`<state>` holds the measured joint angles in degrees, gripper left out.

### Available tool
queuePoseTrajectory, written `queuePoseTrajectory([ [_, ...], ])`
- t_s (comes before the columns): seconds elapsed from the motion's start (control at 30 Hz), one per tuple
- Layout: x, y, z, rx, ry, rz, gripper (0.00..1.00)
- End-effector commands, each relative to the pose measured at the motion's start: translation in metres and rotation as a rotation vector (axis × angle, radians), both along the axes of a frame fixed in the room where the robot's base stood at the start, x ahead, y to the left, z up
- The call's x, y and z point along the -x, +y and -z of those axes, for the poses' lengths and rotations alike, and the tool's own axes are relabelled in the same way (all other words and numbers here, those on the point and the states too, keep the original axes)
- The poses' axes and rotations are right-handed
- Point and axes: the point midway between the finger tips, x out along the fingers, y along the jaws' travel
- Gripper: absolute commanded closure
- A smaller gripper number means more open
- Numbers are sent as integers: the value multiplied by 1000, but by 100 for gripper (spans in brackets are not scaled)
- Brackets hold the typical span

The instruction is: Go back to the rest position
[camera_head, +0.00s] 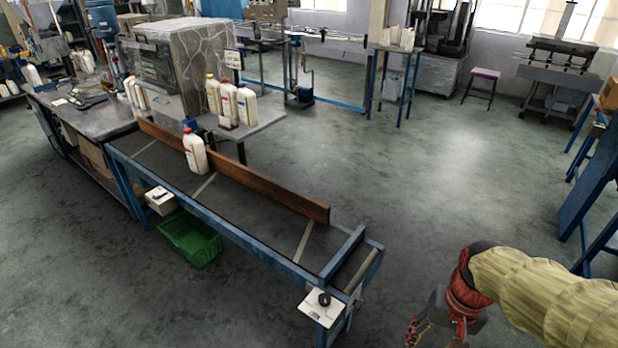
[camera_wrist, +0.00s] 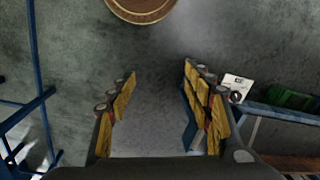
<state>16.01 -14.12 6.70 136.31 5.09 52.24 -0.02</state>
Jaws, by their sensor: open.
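My gripper (camera_head: 440,335) is at the bottom right of the head view, partly cut off by the frame edge. It hangs over open floor, to the right of the conveyor's near end and apart from it. In the wrist view, the two yellow-padded fingers of my gripper (camera_wrist: 159,76) are spread wide. Only bare grey floor shows between them, so it is empty. A white bottle with a red cap (camera_head: 194,152) stands upright on the conveyor (camera_head: 255,214), against its brown side board (camera_head: 262,190).
A white switch box (camera_head: 322,306) sits at the conveyor's near corner; it also shows in the wrist view (camera_wrist: 237,84). A green crate (camera_head: 190,238) lies under the conveyor. Several bottles (camera_head: 229,103) stand on a side table. Blue frames (camera_head: 590,185) stand right. The middle floor is clear.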

Motion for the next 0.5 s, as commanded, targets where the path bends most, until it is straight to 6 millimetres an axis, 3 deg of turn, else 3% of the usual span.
queuePoseTrajectory([
  [0.1, 6, 9, -32, 68, -109, -85, 49],
  [0.5, 26, 51, -125, 158, -449, -265, 49],
])
